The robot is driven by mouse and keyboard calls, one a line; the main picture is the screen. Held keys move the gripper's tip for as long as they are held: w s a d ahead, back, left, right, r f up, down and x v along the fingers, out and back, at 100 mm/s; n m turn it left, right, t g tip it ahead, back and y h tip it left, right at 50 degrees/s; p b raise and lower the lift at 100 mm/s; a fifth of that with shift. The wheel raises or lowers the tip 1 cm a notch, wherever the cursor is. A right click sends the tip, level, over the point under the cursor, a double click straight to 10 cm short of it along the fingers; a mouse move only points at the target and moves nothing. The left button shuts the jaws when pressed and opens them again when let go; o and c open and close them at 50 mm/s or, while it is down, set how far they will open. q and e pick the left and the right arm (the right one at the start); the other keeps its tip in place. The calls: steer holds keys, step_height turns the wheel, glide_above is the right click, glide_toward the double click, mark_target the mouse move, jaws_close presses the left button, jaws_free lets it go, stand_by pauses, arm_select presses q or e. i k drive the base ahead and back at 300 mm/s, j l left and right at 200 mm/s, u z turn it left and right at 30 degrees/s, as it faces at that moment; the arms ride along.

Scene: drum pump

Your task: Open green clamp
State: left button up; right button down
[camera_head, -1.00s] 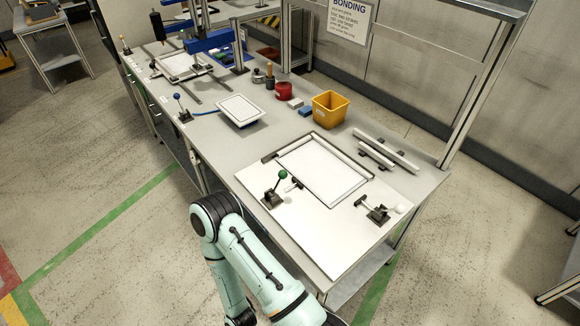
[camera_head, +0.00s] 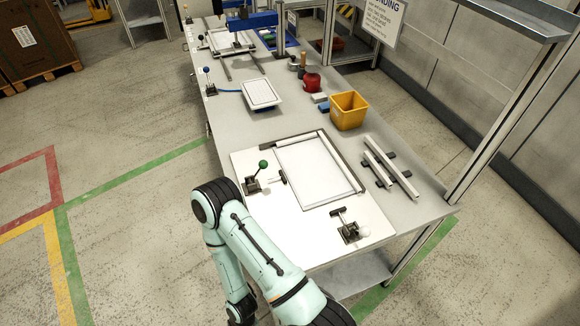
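The green clamp (camera_head: 257,178) is a dark toggle clamp with a green ball on its handle. It stands at the left side of the white board (camera_head: 245,160) on the bench. Its handle points up and tilts toward the right, with the green ball at the top. Its short arm reaches right toward the framed white panel (camera_head: 312,172). A second clamp with a white ball (camera_head: 349,229) stands at the lower right of the board. One mint-green arm of mine is in front of the bench at the lower middle. Neither gripper is visible.
A yellow bin (camera_head: 349,110), a red container (camera_head: 312,82) and two metal bars (camera_head: 390,168) lie on the bench (camera_head: 225,118). A blue-knobbed clamp (camera_head: 207,82) and white tray (camera_head: 262,94) stand further back. Shelf posts rise at the right.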

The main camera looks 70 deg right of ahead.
mark_target(263, 164)
steer(key=k+l, duration=0.25)
steer(key=k, duration=0.3)
steer(key=k+l+u, duration=0.1)
steer(key=k, duration=0.45)
steer(key=k+l, duration=0.3)
steer(key=k, duration=0.25)
